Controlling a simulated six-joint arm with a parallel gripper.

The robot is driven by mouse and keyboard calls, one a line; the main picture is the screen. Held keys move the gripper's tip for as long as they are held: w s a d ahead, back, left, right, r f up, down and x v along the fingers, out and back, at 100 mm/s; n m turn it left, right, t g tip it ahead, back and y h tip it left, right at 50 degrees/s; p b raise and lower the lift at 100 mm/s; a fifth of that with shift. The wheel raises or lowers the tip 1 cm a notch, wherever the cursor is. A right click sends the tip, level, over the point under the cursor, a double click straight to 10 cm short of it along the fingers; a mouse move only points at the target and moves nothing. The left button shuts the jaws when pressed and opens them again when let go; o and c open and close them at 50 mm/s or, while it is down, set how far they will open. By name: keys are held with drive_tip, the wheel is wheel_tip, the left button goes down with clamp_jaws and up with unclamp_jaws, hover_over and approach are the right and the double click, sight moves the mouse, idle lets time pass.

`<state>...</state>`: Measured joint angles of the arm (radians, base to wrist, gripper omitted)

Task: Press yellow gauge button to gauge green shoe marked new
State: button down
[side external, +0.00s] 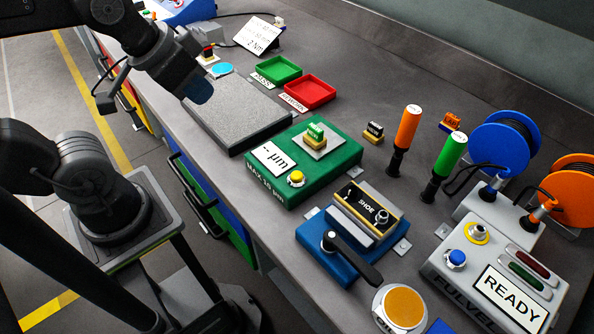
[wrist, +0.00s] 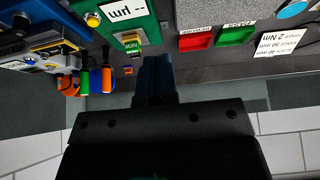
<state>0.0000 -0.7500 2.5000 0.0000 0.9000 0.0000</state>
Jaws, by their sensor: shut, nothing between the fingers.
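The green gauge box (side external: 340,170) stands on the bench with a blank "-- µm" display and a "MAX 10 µm" label; it also shows in the wrist view (wrist: 147,27). My gripper (side external: 199,92) is shut and empty, above the grey granite slab, left of the gauge and apart from the button.
The granite slab (side external: 235,115) lies beside the gauge. Green (side external: 277,70) and red (side external: 309,92) trays lie behind. A blue vise (side external: 335,250) holding a SHOE block, upright orange (side external: 408,125) and green (side external: 449,155) tools, and a READY control box (side external: 480,265) stand to the right.

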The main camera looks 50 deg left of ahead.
drive_tip(key=n+t+y, duration=0.1)
drive_tip(key=n+t, duration=0.3)
drive_tip(key=n, duration=2.4)
hover_over(298, 177)
drive_tip(key=shift+f, duration=0.8)
drive_tip(key=shift+f, duration=0.1)
drive_tip(key=shift+f, duration=4.3)
